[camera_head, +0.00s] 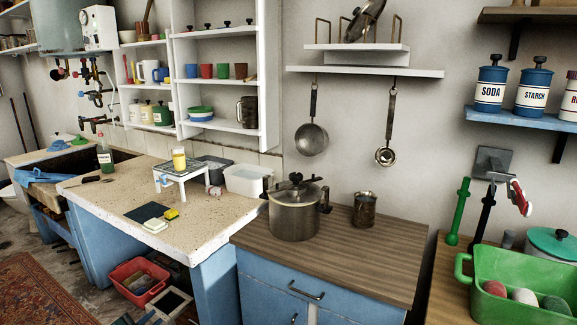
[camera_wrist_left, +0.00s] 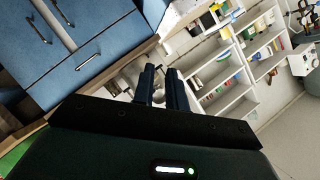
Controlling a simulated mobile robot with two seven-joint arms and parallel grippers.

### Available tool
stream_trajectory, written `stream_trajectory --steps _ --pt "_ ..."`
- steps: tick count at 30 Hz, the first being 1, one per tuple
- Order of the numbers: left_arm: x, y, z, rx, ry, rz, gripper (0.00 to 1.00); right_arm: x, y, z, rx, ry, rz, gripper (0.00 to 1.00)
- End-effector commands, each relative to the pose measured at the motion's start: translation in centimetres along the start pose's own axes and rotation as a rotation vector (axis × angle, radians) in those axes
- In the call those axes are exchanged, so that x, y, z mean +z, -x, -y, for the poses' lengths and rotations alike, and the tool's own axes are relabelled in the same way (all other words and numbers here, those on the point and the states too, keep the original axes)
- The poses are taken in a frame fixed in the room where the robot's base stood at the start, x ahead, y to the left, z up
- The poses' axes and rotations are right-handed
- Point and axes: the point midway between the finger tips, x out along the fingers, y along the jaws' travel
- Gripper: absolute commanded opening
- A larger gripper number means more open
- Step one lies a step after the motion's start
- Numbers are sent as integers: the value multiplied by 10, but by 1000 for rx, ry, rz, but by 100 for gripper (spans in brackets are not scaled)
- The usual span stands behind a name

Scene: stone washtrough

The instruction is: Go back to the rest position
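My left gripper (camera_wrist_left: 161,72) shows in the left wrist view, with two dark fingers pointing away from the camera. A narrow gap lies between the fingers, with background showing through and nothing held. I cannot make out either gripper in the head view. My right gripper is not seen in either view. The task names no object to handle.
A steel pot (camera_head: 295,212) and a metal mug (camera_head: 364,210) stand on the wooden counter (camera_head: 385,255). A green basin (camera_head: 530,303) holding several balls is at lower right. A red crate (camera_head: 138,284) stands below the stone worktop (camera_head: 222,213). Blue drawers (camera_wrist_left: 85,65) fill the wrist view's upper left.

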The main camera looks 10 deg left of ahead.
Motion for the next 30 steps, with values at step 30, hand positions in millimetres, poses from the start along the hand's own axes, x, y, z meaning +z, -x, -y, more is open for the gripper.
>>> stream_trajectory --steps 30 --pt "-98 186 -285 495 643 144 14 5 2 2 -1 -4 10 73"
